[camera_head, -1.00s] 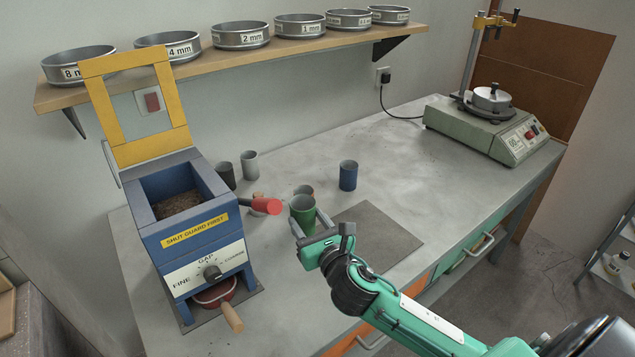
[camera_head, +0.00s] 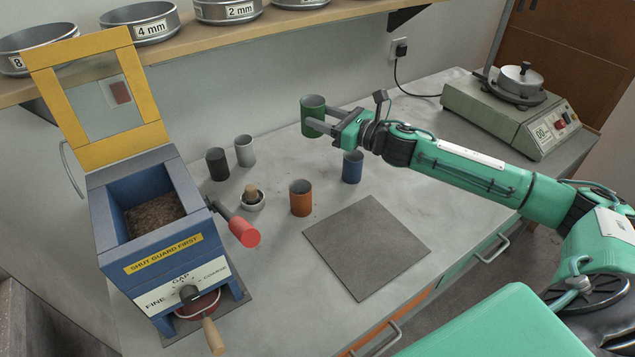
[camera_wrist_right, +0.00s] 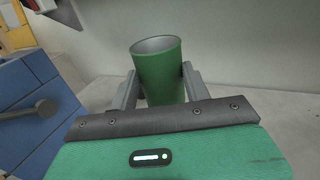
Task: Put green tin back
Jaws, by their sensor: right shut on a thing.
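The green tin (camera_head: 313,110) is upright and held by my right gripper (camera_head: 325,122), whose fingers are shut on its two sides. In the head view it appears over the back of the bench, near the wall, and seems raised above the top. In the right wrist view the green tin (camera_wrist_right: 160,75) stands between the two grey fingers, with its open rim up. My left gripper is not in view.
An orange tin (camera_head: 301,198), a blue tin (camera_head: 352,167), a black tin (camera_head: 217,164) and a grey tin (camera_head: 244,151) stand on the bench. A small bowl with a wooden-handled piece (camera_head: 252,198) is among them.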

